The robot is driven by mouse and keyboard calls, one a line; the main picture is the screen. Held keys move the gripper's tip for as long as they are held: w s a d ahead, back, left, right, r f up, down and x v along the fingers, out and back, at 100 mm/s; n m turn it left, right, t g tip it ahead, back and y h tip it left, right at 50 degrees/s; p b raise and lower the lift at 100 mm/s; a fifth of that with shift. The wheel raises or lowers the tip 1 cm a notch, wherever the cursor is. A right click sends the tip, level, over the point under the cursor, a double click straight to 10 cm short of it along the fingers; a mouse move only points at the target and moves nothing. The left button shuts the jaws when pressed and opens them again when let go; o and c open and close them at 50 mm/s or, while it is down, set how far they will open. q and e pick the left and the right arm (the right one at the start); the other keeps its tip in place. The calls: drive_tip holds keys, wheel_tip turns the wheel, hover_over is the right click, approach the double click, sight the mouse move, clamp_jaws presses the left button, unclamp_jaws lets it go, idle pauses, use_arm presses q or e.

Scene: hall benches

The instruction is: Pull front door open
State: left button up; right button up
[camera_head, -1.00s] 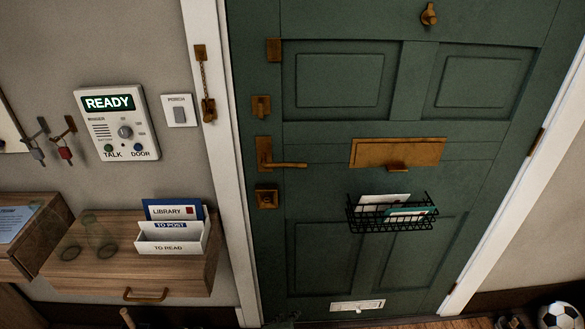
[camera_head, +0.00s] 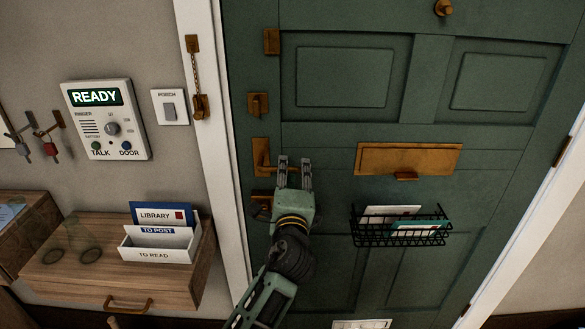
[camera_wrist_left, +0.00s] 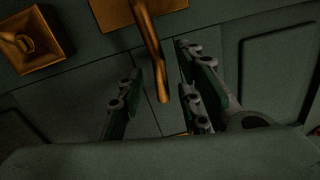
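The green front door (camera_head: 345,75) looks shut in its white frame. Its brass lever handle (camera_head: 262,158) is at the door's left side, and the lever's free end is hidden behind my left gripper (camera_head: 294,168). In the left wrist view, the lever (camera_wrist_left: 150,50) runs down between the two fingers of my left gripper (camera_wrist_left: 158,72). The fingers are apart, with gaps on both sides of the lever, so the gripper is open. My right gripper does not show.
A brass lock (camera_head: 258,104) is above the handle. A brass letter plate (camera_head: 408,159) and a black wire basket (camera_head: 400,236) with papers are to the right. A wooden drawer shelf (camera_head: 110,275) and an intercom (camera_head: 105,120) are on the left wall.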

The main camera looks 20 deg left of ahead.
use_arm(q)
drive_tip(key=shift+x, duration=1.1)
drive_tip(key=shift+c, duration=0.2)
clamp_jaws()
drive_tip(key=shift+f, duration=0.1)
